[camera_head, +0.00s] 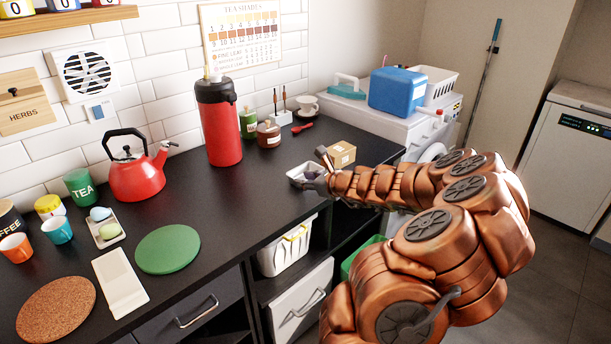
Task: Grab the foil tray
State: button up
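A small silvery tray (297,177), which looks like the foil tray, sits on the black counter near its front edge, right of the red flask. Something dark shows inside it, too small to make out. My gripper (318,171) is at the tray's right side, at the end of my copper-coloured arm reaching in from the right. One finger stands up above the tray's rim, and the gripper and arm hide the tray's right part. I cannot tell whether the fingers touch the tray or how far apart they are.
A cardboard box (341,154) stands just behind my gripper. A red flask (218,125), a brown jar (269,137) and a red-handled tool (302,127) are further back. A red kettle (136,175) and a green round mat (168,249) are left. Bare counter lies left of the tray.

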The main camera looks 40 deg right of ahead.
aim_at(293, 178)
jog(key=shift+s+d+f+m+h, duration=0.2)
jog(key=shift+d+f+m+h, duration=0.1)
jog(key=shift+d, duration=0.2)
jog(key=shift+w+f, duration=0.1)
jog(key=shift+w, duration=0.1)
jog(key=shift+x, duration=3.6)
jog(key=shift+a, duration=0.15)
grip_shut()
